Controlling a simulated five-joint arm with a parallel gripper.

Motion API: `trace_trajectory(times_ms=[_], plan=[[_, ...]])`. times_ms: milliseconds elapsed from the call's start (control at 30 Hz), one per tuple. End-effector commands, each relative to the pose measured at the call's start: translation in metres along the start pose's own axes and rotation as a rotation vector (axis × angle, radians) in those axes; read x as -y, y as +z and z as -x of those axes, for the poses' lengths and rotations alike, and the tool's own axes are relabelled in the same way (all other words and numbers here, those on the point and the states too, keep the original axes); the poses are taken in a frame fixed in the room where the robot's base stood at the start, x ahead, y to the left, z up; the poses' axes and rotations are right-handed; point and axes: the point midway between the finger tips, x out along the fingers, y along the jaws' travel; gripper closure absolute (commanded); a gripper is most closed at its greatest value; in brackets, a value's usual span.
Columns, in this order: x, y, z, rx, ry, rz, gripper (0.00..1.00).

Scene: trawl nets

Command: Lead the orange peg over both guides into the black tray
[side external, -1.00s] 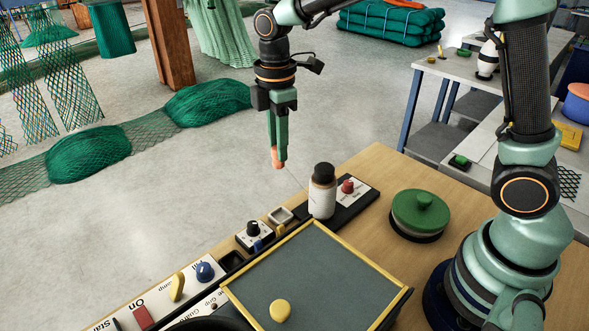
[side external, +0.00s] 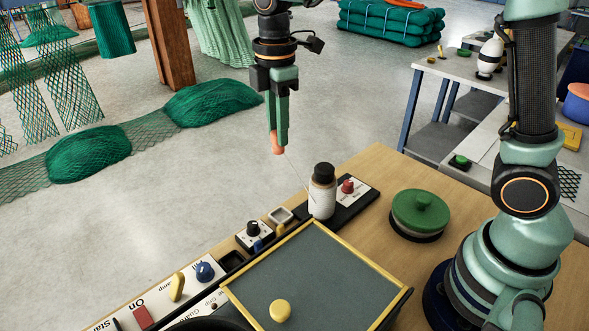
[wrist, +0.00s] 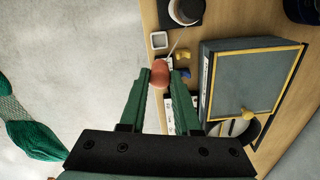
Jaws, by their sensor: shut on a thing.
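My gripper (side external: 279,138) hangs in the air above and beyond the bench's far edge, over the floor, fingers pointing down. It is shut on the orange peg (side external: 278,149), which also shows between the fingertips in the wrist view (wrist: 160,73). A thin thread runs from the peg toward the white bottle with a black cap (side external: 322,192). A small yellow piece (side external: 281,229) and a small blue piece (side external: 258,246) stand along the bench edge, apparently the two guides. The peg is apart from all these.
A yellow-rimmed grey panel with a yellow knob (side external: 281,311) lies in front. A green lidded pot (side external: 420,211) stands right. Air around the peg is clear.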

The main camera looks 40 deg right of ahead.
Motion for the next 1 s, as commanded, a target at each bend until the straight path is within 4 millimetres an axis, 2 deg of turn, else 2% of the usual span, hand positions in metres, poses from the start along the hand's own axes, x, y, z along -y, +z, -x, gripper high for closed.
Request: trace_trajectory(times_ms=[300,433,600,1000], plan=[[0.035,0.007,-0.096,0.003,-0.009,0.319,1.00],[0.049,0.011,-0.121,0.001,-0.005,0.419,1.00],[0.057,0.012,-0.134,0.000,-0.001,0.476,1.00],[0.062,-0.011,-0.134,0.000,0.000,0.480,1.00]])
